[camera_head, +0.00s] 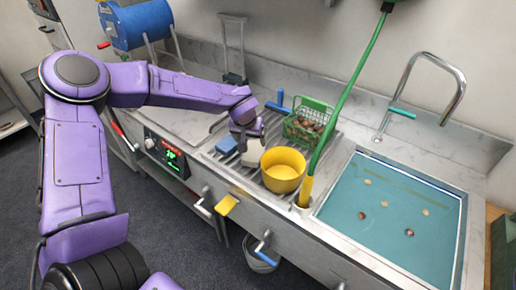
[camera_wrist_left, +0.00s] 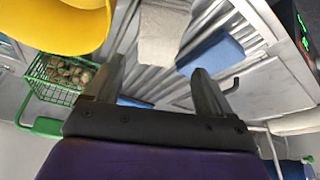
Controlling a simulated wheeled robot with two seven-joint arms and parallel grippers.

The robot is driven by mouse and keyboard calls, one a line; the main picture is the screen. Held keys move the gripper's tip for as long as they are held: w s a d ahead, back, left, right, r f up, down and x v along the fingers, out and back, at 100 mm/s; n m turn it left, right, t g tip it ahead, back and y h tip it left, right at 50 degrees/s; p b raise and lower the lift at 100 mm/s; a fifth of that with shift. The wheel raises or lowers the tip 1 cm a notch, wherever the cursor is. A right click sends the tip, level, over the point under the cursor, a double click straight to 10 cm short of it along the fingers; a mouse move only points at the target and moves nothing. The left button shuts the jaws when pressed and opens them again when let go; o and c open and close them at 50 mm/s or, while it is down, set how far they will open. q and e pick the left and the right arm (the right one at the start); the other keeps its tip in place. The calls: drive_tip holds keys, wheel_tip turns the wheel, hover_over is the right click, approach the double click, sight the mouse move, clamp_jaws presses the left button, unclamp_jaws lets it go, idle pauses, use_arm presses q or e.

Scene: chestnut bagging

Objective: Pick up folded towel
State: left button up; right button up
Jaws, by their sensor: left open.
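A pale folded towel (camera_head: 251,154) lies on the slatted drain rack, between a blue block (camera_head: 227,145) and a yellow pot (camera_head: 283,170). The towel also shows in the left wrist view (camera_wrist_left: 164,32), at the top middle beyond the fingertips. My left gripper (camera_head: 248,138) is over the rack just behind the towel and partly covers it in the head view. In the left wrist view the gripper's fingers (camera_wrist_left: 155,74) are spread with nothing between them but the rack behind. My right gripper is not in view.
A green basket of chestnuts (camera_head: 308,122) stands behind the pot. The blue block lies close beside the towel. A green pole (camera_head: 350,85) rises near the pot. A water-filled sink (camera_head: 390,212) with several floating pieces is at the right.

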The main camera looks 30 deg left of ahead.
sight(254, 150)
use_arm(q)
wheel_tip(254, 150, down, 2)
drive_tip(key=shift+w+a+f, duration=0.1)
drive_tip(key=shift+a+f, duration=0.05)
drive_tip(key=x, duration=0.2)
drive_tip(key=p+x, duration=0.1)
drive_tip(key=x, duration=0.3)
drive_tip(key=shift+w+d, duration=0.1)
drive_tip(key=shift+d, duration=0.15)
drive_tip(key=c, duration=0.9)
drive_tip(key=shift+r, duration=0.65)
drive_tip(key=v, duration=0.5)
drive_tip(key=s+b+v, duration=0.1)
drive_tip(key=v, duration=0.2)
drive_tip(key=shift+d+f, duration=0.3)
drive_tip(key=shift+d, duration=0.1)
drive_tip(key=s+d+r, duration=0.1)
drive_tip(key=s, duration=0.2)
drive_tip(key=s+d+r+b, duration=0.1)
drive_tip(key=s+r, duration=0.1)
drive_tip(key=s, duration=0.1)
drive_tip(key=s+d+r, duration=0.2)
drive_tip(key=s, duration=0.1)
drive_tip(key=shift+s, duration=0.1)
